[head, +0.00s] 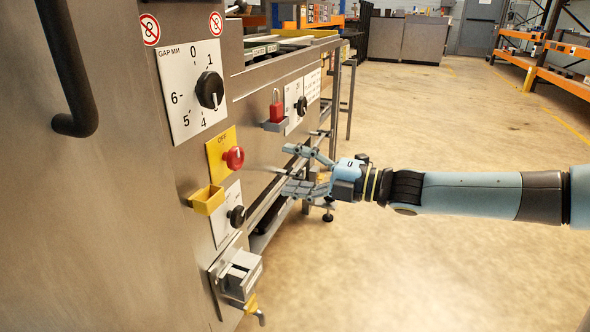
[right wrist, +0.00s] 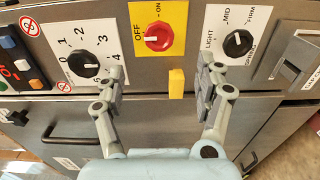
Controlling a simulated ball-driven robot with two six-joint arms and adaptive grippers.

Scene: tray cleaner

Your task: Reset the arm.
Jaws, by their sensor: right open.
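My right gripper (head: 290,169) is open and empty, held in the air in front of the steel machine's panel (head: 125,235). Its two fingers are spread wide and point at the panel. In the right wrist view the gripper (right wrist: 160,78) frames the space around a yellow block (right wrist: 176,83), with no contact clear. Above that block is a red OFF/ON knob (right wrist: 158,36) on a yellow plate. A black gap dial (right wrist: 87,64) is to its left, and a black LIGHT/MID/FIRM knob (right wrist: 238,43) to its right. My left gripper is not in view.
A red padlock (head: 277,112) and another black knob (head: 302,105) are on the panel beyond. A grey latch box (head: 240,274) with a yellow-handled lever sticks out low. A black handle (head: 75,122) juts at left. The floor (head: 440,260) around my right arm is clear.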

